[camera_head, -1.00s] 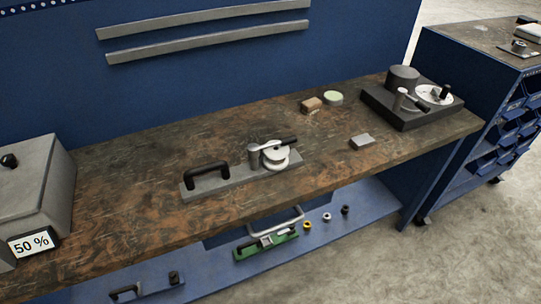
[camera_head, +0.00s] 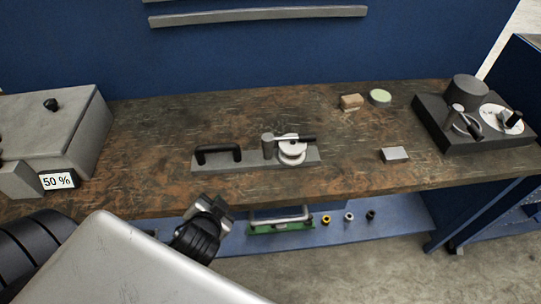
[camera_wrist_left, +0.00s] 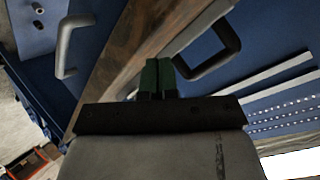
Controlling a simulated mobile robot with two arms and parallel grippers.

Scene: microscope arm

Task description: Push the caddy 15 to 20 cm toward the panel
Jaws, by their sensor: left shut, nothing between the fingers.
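The thing that best fits the caddy is a long grey base (camera_head: 225,163) on the bench top. It has a black handle at its left and a post, white discs and a dark lever at its right. The blue panel (camera_head: 240,60) stands behind the bench, with clear bench top between. My left gripper (camera_head: 221,203) is low in front of the bench's front edge, apart from the base. Its green fingers (camera_wrist_left: 157,77) are shut and empty in the left wrist view, where a dark handle (camera_wrist_left: 211,50) shows beyond them. My right gripper is out of view.
A grey box (camera_head: 50,125) with a "50 %" display stands at left. A tan block (camera_head: 351,102), a round green-topped piece (camera_head: 380,97), a grey block (camera_head: 394,154) and a dark dial unit (camera_head: 450,130) are at right. A silver handle (camera_head: 280,219) is below the bench edge.

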